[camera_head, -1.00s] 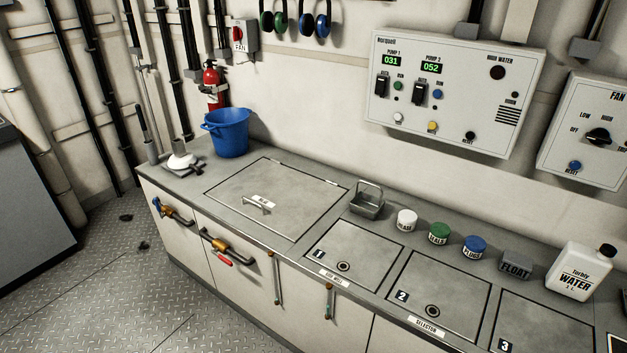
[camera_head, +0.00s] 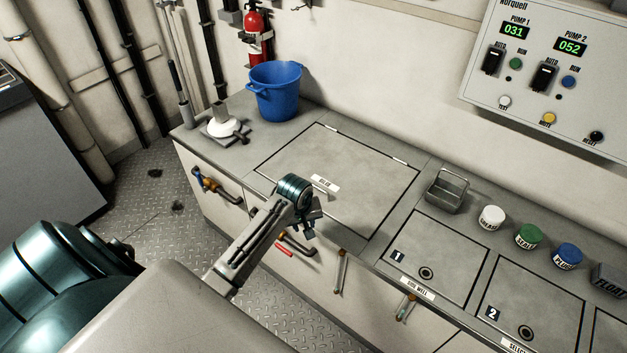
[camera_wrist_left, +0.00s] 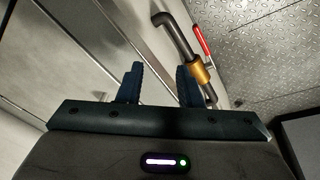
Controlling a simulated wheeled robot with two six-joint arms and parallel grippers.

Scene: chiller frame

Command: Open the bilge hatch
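The bilge hatch (camera_head: 360,200) is a flat grey square lid, shut flush in the countertop, with hinges along its back edge and a white label (camera_head: 326,184). Its bar handle is hidden behind my left wrist in the head view. My left gripper (camera_head: 311,224) is over the front part of the hatch, near the counter's front edge. In the left wrist view the two dark fingers of the left gripper (camera_wrist_left: 160,85) stand apart with nothing between them. I cannot tell its height above the lid. My right gripper is in neither view.
A blue bucket (camera_head: 275,92) and a white-grey device (camera_head: 224,128) stand left of the hatch. Pipes with a red lever (camera_wrist_left: 201,42) stick out from the cabinet front below.

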